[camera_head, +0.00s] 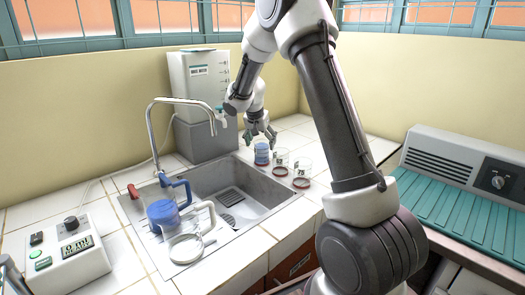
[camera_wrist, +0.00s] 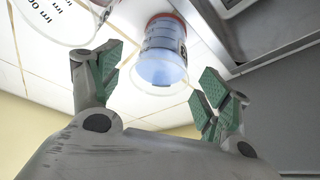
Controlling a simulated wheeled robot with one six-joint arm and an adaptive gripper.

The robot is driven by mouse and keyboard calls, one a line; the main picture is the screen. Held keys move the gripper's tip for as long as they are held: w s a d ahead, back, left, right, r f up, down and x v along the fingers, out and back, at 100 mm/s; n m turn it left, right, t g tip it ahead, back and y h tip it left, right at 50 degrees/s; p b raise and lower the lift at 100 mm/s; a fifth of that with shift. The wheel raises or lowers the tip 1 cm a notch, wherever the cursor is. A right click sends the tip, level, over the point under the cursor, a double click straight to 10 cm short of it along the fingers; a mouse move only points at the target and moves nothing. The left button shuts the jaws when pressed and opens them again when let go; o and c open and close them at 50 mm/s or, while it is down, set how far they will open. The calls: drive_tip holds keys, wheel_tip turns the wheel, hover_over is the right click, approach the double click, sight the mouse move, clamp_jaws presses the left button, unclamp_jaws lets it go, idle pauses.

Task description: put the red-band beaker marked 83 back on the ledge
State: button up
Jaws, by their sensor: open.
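A clear beaker with blue contents (camera_head: 262,154) stands on the white tiles at the sink's far right corner. In the wrist view this blue-filled beaker (camera_wrist: 162,55) shows a red band at its base and dark print too small to read. Two clear beakers with red bands, one nearer the corner (camera_head: 281,163) and one further right (camera_head: 302,176), stand in line with it; I cannot read which is marked 83. My gripper (camera_head: 261,138) is open just above the blue-filled beaker. In the wrist view the open fingers (camera_wrist: 160,82) lie either side of it, apart from it.
The grey sink (camera_head: 235,195) lies left of the beakers, with a curved tap (camera_head: 152,130) over it. A blue jug (camera_head: 162,213) and a white-handled vessel (camera_head: 187,246) stand at its left. A dispenser (camera_head: 200,85) stands behind. A teal-topped machine (camera_head: 465,200) is at right.

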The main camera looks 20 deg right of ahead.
drive_tip(key=s+r+n+y, duration=0.1)
drive_tip(key=s+r+n, duration=0.3)
drive_tip(key=s+r, duration=1.45)
drive_tip(key=s+a+f+n+y, duration=0.1)
drive_tip(key=s+a+n, duration=0.1)
drive_tip(key=s, duration=1)
drive_tip(key=s+a+f+n+t+y, duration=0.1)
drive_tip(key=s+n, duration=0.2)
drive_tip(key=s, duration=0.9)
drive_tip(key=shift+a, duration=0.4)
drive_tip(key=shift+w, duration=0.1)
